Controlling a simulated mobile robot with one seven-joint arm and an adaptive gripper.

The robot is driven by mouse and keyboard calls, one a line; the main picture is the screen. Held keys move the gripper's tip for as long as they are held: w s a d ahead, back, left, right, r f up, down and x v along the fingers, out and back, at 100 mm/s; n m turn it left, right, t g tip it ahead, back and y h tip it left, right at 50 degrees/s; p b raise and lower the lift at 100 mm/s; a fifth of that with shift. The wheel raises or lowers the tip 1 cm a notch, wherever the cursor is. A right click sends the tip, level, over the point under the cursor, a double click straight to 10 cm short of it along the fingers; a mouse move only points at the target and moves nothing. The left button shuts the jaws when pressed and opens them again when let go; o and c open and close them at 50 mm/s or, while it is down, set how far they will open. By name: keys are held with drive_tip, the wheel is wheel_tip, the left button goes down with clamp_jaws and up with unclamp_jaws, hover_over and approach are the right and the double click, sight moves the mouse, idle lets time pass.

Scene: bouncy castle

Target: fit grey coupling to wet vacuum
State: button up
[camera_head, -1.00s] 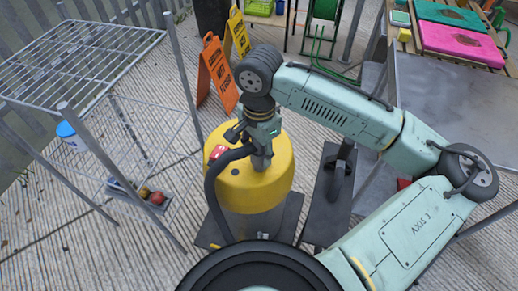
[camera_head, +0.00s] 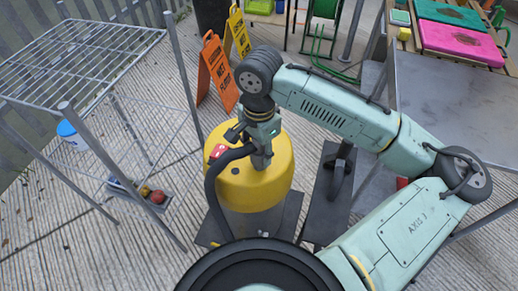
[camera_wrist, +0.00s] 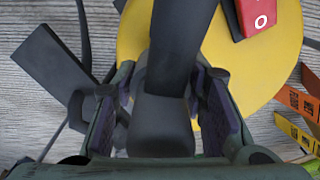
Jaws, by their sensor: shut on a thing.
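The wet vacuum (camera_head: 266,188) has a yellow domed top with a red switch (camera_head: 218,152) and a lighter lower body, and stands upright on a dark base. It also fills the upper middle of the wrist view (camera_wrist: 278,62). My gripper (camera_head: 262,158) points down over the vacuum's top. In the wrist view my gripper (camera_wrist: 165,100) is shut on the dark grey coupling (camera_wrist: 163,128). A thick dark hose (camera_head: 213,190) bends from beside my gripper down the vacuum's left side. I cannot tell whether the coupling touches the vacuum's inlet.
A wire rack (camera_head: 75,60) stands at the left, with balls in a tray low down. An orange wet-floor sign (camera_head: 217,72) is behind the vacuum. A dark upright machine (camera_head: 328,190) and a grey table (camera_head: 450,95) are at the right.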

sight(259, 159)
drive_tip(key=shift+f+b, duration=0.95)
drive_tip(key=shift+f, duration=0.8)
idle(0.9)
drive_tip(key=o, duration=1.1)
drive_tip(key=shift+o, duration=0.2)
